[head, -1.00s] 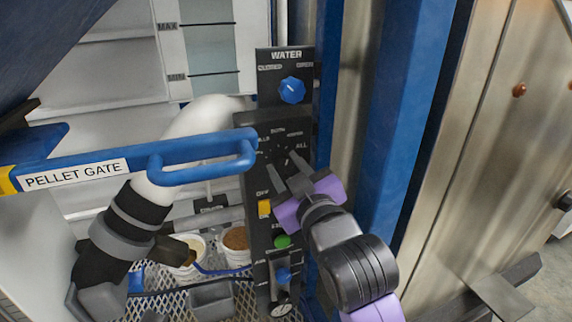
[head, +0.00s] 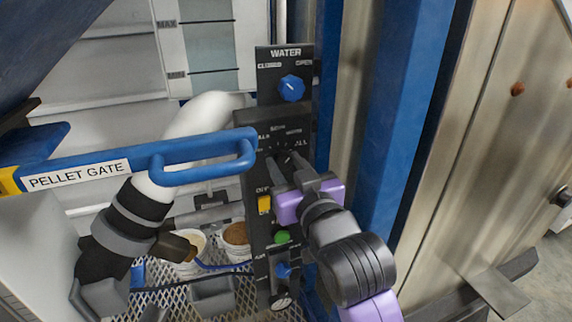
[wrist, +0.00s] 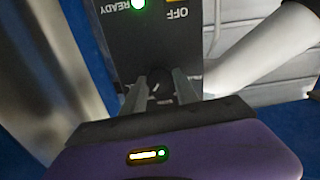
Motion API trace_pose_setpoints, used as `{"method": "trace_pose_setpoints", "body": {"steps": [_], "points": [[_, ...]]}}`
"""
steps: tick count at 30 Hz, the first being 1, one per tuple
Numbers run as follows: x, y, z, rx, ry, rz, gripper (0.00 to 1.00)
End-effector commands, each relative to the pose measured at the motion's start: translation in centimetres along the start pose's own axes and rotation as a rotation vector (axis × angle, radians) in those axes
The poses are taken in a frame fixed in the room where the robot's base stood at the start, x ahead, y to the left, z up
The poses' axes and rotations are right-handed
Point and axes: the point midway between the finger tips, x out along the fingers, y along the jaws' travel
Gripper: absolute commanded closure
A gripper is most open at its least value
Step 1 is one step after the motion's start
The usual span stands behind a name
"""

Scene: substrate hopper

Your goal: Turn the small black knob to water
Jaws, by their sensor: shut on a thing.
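The small black knob (head: 283,158) is on the black control panel (head: 255,180), inside a ring of small white labels, one reading ALL at its upper right. My gripper (head: 281,163) has its purple and dark body in front of the panel, with its two fingers reaching to the knob and shut on it. The fingers hide most of the knob, and I cannot tell where its pointer stands. In the wrist view the gripper (wrist: 165,82) shows both fingers close together at the panel, with OFF and READY upside down beyond them.
A blue knob (head: 292,88) under the WATER label sits above. A yellow button (head: 264,204) and a green button (head: 282,237) lie below. The blue PELLET GATE handle (head: 203,168) juts out at left, near the panel. A blue post (head: 400,110) stands to the right.

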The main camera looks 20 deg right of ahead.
Motion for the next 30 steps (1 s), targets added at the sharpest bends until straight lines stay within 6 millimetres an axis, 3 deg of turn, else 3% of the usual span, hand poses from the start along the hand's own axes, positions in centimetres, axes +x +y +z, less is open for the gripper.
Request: {"method": "trace_pose_setpoints", "body": {"steps": [3,4,7,19,30], "points": [[0.0,0.0,0.0,-0.001,0.0,0.0,1.0],[0.0,0.0,0.0,-0.001,0.0,0.0,0.6],[0.0,0.0,0.0,-0.001,0.0,0.0,0.43],[-0.6,0.0,0.1,-0.001,-0.001,0.0,0.43],[-6.2,-0.1,0.2,0.0,0.001,-0.001,0.43]]}}
